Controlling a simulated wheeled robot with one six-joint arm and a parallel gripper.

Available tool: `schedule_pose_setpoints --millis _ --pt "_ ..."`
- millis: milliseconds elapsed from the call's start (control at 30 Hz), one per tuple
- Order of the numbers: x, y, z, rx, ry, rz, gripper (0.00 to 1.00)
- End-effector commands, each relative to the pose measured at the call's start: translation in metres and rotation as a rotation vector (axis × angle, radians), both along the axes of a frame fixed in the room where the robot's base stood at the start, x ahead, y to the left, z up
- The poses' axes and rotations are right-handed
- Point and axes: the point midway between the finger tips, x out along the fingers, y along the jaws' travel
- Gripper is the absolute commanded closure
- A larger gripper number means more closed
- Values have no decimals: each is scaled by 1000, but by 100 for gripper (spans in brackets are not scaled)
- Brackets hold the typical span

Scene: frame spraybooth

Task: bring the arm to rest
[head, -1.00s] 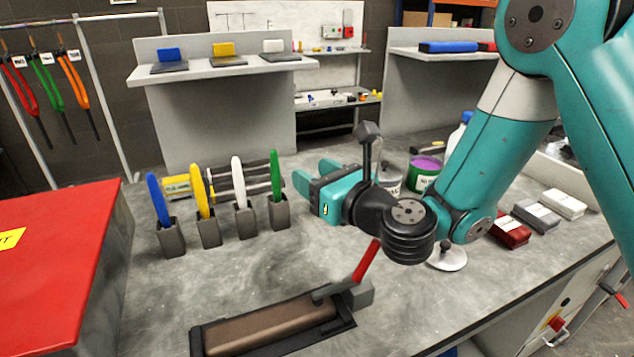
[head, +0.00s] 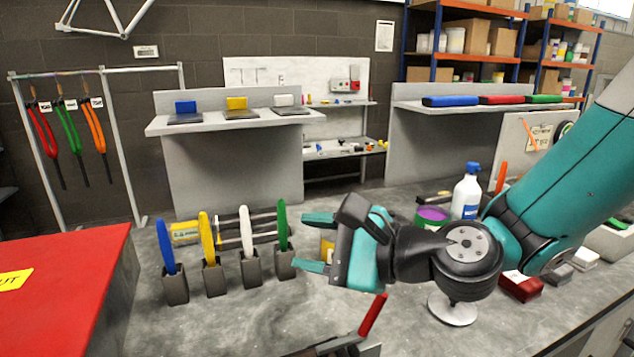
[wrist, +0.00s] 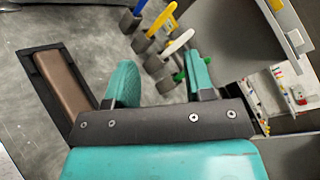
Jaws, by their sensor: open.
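My gripper (head: 318,244) is raised above the grey bench, its two teal fingers spread apart and pointing left in the head view. Nothing is between the fingers. In the wrist view my gripper (wrist: 160,85) is also open and empty, with the bench below it. My teal arm (head: 575,170) comes in from the right, with the black wrist joint behind the gripper. The green paddle (head: 282,225) in its grey holder stands just left of the fingertips in the head view; I see no clear contact.
Blue (head: 165,247), yellow (head: 207,238) and white (head: 246,232) paddles stand in grey holders on the left. A red-handled clamp (head: 372,315) is below the gripper. A spray bottle (head: 466,193) and purple-topped can (head: 432,217) stand behind the arm. A red box (head: 60,285) is at left.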

Motion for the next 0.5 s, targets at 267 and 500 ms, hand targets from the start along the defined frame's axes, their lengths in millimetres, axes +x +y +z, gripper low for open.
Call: schedule_pose_setpoints --millis 267,500 --pt "-98 -55 -3 -796 -681 687 51" --pt "-147 -129 -6 -1116 -886 1155 51"
